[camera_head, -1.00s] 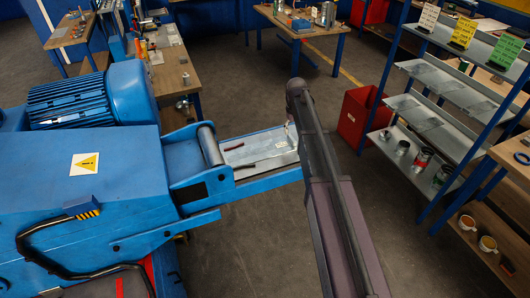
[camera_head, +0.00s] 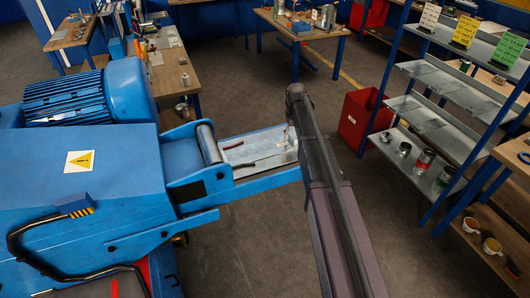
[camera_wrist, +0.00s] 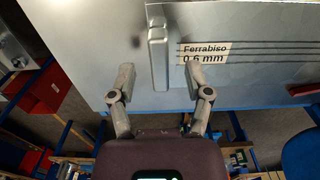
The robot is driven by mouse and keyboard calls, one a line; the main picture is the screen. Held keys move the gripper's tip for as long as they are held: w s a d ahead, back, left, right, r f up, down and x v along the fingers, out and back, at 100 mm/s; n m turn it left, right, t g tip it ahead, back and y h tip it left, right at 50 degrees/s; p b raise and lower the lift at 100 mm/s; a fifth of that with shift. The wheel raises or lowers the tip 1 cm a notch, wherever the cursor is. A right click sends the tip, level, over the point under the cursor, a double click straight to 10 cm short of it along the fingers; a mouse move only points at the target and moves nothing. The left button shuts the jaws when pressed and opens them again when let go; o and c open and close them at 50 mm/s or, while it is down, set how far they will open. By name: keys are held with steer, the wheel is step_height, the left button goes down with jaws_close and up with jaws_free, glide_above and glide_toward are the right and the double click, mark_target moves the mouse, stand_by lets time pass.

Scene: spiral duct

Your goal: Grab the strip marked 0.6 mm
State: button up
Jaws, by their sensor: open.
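The grey metal strip with a pale label reading "Ferrabiso 0.6 mm" (camera_wrist: 205,52) fills much of the wrist view. A light upright metal bar (camera_wrist: 158,62) like a handle stands just left of the label. My gripper (camera_wrist: 160,80) is open, with one finger to each side below the bar; neither finger visibly touches it. In the head view a flat metal sheet (camera_head: 262,148) lies on the blue machine's bed, and my arm hides the gripper there.
The blue machine (camera_head: 90,190) with its roller fills the left. A red bin (camera_head: 358,120) and a shelf rack (camera_head: 450,125) with cans stand to the right. Workbenches are behind. Open floor lies in front.

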steer(key=shift+f+b, duration=0.6)
steer(key=shift+f, duration=0.25)
jaws_close()
